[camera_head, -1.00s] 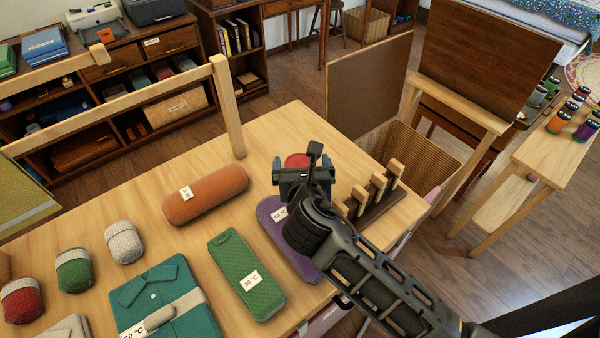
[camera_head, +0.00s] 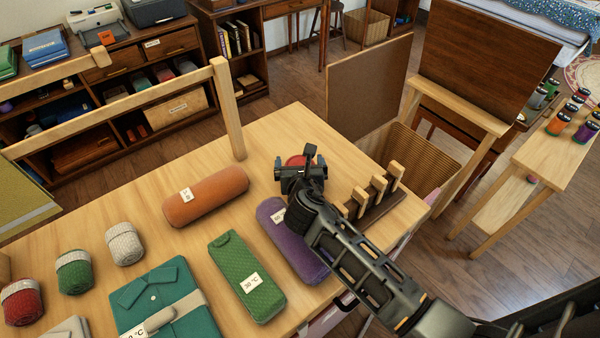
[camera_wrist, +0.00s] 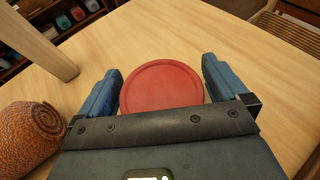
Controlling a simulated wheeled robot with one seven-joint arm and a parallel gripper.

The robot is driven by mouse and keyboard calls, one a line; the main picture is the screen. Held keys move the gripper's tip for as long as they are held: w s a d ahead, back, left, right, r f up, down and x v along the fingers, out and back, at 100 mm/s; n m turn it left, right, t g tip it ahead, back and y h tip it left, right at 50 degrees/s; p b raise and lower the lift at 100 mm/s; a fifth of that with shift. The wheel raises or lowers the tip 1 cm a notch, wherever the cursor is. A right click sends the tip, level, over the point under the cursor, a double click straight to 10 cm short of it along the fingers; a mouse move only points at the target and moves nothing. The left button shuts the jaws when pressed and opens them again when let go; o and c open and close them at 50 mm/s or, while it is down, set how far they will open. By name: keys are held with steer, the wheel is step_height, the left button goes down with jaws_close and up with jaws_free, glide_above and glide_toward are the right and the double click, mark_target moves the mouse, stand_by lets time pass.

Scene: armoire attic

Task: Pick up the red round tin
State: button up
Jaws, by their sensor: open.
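The red round tin (camera_wrist: 162,86) lies on the light wood table between the two blue fingers of my gripper (camera_wrist: 160,85) in the wrist view. The fingers are spread, one on each side of the tin; a small gap seems to show at the right, and I cannot tell whether the left finger touches it. The gripper's dark body hides the tin's near edge. In the head view only the top of the tin (camera_head: 296,160) shows behind my gripper (camera_head: 298,170).
An orange roll (camera_head: 205,197) lies left of the gripper, a purple case (camera_head: 285,240) and a green case (camera_head: 247,278) nearer. A wooden rack with pegs (camera_head: 375,196) stands close on the right. A wooden post (camera_head: 228,108) rises at the table's back edge. Bare tabletop lies behind the tin.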

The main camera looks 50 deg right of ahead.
steer(key=c, duration=1)
steer(key=shift+o, duration=0.2)
steer(key=shift+r, duration=0.1)
